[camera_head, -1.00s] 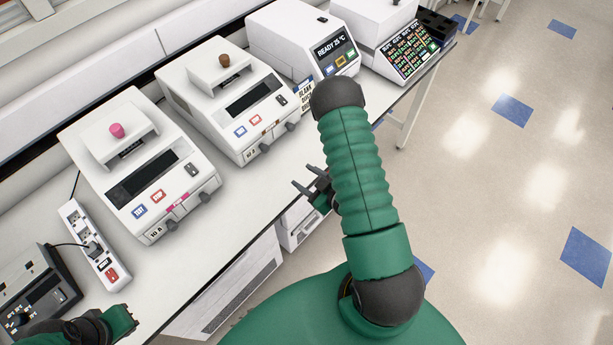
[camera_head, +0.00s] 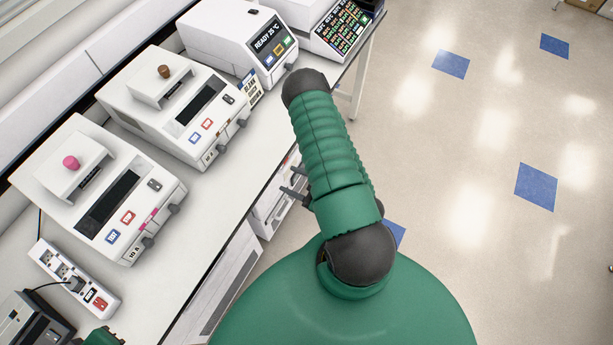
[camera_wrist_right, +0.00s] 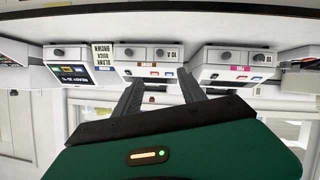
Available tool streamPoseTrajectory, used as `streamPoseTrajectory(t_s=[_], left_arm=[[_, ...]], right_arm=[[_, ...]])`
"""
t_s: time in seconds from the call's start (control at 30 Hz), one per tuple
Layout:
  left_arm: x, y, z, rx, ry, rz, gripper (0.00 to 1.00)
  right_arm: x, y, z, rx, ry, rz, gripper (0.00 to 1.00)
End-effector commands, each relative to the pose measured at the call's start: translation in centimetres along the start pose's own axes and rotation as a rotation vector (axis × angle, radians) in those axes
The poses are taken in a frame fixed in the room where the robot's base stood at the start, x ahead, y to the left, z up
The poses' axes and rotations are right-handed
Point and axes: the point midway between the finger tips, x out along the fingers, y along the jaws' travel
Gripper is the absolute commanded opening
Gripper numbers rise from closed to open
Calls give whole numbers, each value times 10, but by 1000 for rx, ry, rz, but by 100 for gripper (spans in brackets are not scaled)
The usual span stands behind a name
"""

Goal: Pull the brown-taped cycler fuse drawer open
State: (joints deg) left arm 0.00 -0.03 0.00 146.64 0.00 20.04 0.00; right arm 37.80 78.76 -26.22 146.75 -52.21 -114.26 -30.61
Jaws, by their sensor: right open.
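The brown-taped cycler (camera_head: 130,98) is a white unit with a brown knob (camera_head: 164,71) on its lid, on the bench in the head view. Its fuse drawer is on the front face, between dark round knobs; the brown tape is small there. My right gripper (camera_wrist_right: 160,92) is open and empty, apart from the cycler. In the head view the right gripper (camera_head: 292,184) is partly behind my arm, off the bench front. My left gripper (camera_head: 102,338) barely shows.
The similar pink-taped cycler (camera_head: 62,202) stands to the left. A power strip (camera_head: 75,280) lies at the lower left. The bench front strip is clear.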

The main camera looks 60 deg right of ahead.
Motion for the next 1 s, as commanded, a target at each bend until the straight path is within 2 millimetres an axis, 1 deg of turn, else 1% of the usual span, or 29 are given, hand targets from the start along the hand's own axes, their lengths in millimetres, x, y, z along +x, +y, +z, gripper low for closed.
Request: streamPoseTrajectory(t_s=[0.03,0.1,0.23,0.4,0.77,0.83,0.87,0.97,1.0], left_arm=[[-13,0,-3,0,-1,0,0],[-18,0,-4,0,-1,0,0],[-21,0,-4,0,-2,0,0],[-22,0,-4,0,-2,0,0],[-21,0,-4,0,-2,0,0],[-17,0,-4,0,-1,0,0],[-13,0,-3,0,-1,0,0],[11,0,3,0,-1,0,0],[23,0,6,0,-1,0,0]], right_arm=[[-17,3,-4,6,-6,5,48],[-32,3,-3,7,-5,7,48],[-50,1,0,1,-3,3,48],[-57,-1,1,-1,-1,-1,48],[-56,-1,2,-2,-1,-1,48],[-50,-1,5,-14,-8,-12,48],[-44,-2,9,-25,-20,-24,48],[-6,-4,30,-94,-103,-85,48],[15,-3,40,-125,-156,-108,48]])
